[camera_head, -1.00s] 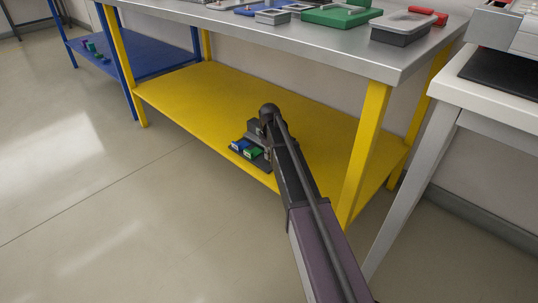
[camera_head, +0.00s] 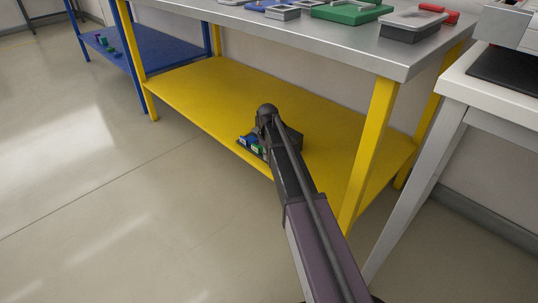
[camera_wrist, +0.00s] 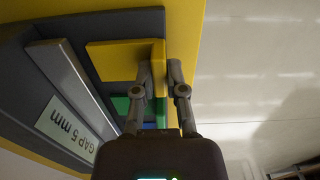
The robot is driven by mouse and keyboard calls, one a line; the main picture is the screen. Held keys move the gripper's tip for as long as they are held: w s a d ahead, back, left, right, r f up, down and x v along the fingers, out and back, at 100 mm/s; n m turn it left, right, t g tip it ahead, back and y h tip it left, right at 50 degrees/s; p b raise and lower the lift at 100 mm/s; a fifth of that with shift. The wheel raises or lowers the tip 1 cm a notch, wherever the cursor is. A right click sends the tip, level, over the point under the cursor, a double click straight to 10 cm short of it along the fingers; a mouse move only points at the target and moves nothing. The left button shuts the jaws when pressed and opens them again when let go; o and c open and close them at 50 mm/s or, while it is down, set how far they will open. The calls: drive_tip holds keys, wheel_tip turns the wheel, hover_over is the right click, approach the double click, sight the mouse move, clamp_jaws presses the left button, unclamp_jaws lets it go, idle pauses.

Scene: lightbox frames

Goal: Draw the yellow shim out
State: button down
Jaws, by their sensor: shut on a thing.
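The yellow shim (camera_wrist: 118,60) shows in the wrist view as a flat bar with an upright end plate, beside a dark grey block. My gripper (camera_wrist: 158,74) has one finger on each side of that end plate and is shut on it. Its inner end runs up to the grey block; I cannot tell how deep it sits. In the head view the shim is hidden, and my arm covers my gripper.
A green piece (camera_wrist: 122,104) lies close beside the left finger. A label reads "GAP 5 mm" (camera_wrist: 68,128). In the head view, blue (camera_head: 246,141) and green pieces sit near the front edge of the yellow shelf (camera_head: 200,92), under the steel bench top (camera_head: 330,42).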

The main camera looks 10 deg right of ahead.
drive_tip(key=c, duration=1)
unclamp_jaws()
drive_tip(key=shift+s+a, duration=0.15)
drive_tip(key=shift+a, duration=0.2)
drive_tip(key=shift+o, duration=0.2)
drive_tip(key=shift+d, duration=0.25)
drive_tip(key=shift+r, duration=0.2)
wheel_tip(320, 180, up, 16)
drive_tip(key=p, duration=1.6)
drive_tip(key=shift+f, duration=0.25)
drive_tip(key=s+a+r+m+p, duration=0.1)
drive_tip(key=s+r+m, duration=0.15)
drive_tip(key=s, duration=1.05)
drive_tip(key=s+a+r+m+p, duration=0.15)
drive_tip(key=s+m, duration=0.25)
drive_tip(key=s, duration=1)
wheel_tip(320, 180, up, 37)
drive_tip(key=p, duration=3.8)
drive_tip(key=shift+w+d, duration=0.25)
drive_tip(key=shift+w, duration=0.2)
